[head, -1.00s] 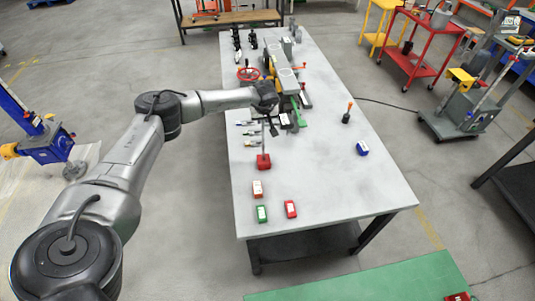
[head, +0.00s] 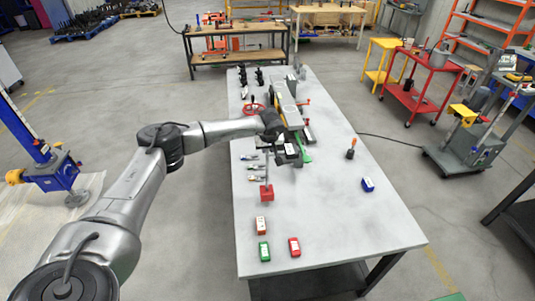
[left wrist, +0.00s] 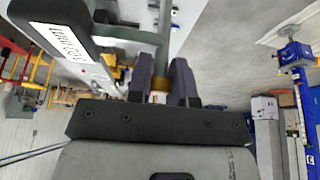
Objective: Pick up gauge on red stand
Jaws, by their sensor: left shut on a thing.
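The gauge's red stand (head: 266,192) is a red block with a thin upright rod, near the left edge of the grey table in the head view. My left gripper (head: 271,148) is above the block, at the upper part of the rod. In the left wrist view its dark purple fingers (left wrist: 161,82) are shut around the grey rod (left wrist: 163,38), with a brass-coloured part between them. A dark body with a white label (head: 289,149) shows beside the gripper. I cannot tell whether the block touches the table. My right gripper is not in view.
A blue box (head: 368,185) is to the right. Small tools and jacks lie behind the gripper. The table's right front is clear.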

